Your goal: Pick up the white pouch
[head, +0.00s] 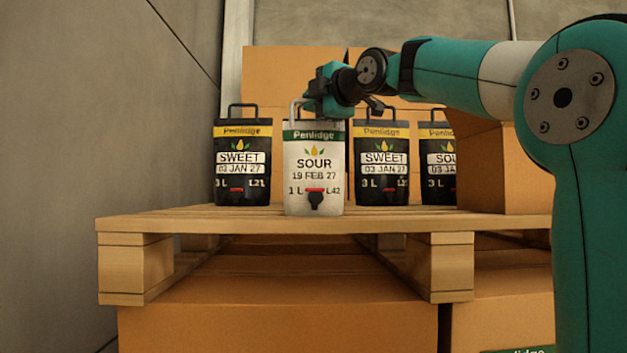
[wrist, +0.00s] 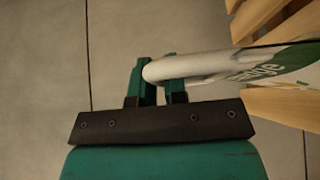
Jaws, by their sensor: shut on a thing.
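The white pouch (head: 314,167) has a green band, the word SOUR, the date 19 FEB 27, 1 L and a red-and-black tap. It is upright at the pallet's front edge, between two black pouches. I cannot tell whether its bottom touches the slats. My gripper (head: 318,108) is at its top, around the handle. In the wrist view my gripper (wrist: 156,82) is shut on the white pouch (wrist: 210,65), whose end lies between the two green fingers. The fingers partly hide the handle in the head view.
Black pouches stand at the left (head: 242,165), just right (head: 381,165) and farther right (head: 438,170) on the wooden pallet (head: 260,222). A cardboard box (head: 500,170) is at the right, with more boxes behind and below. A grey wall is left.

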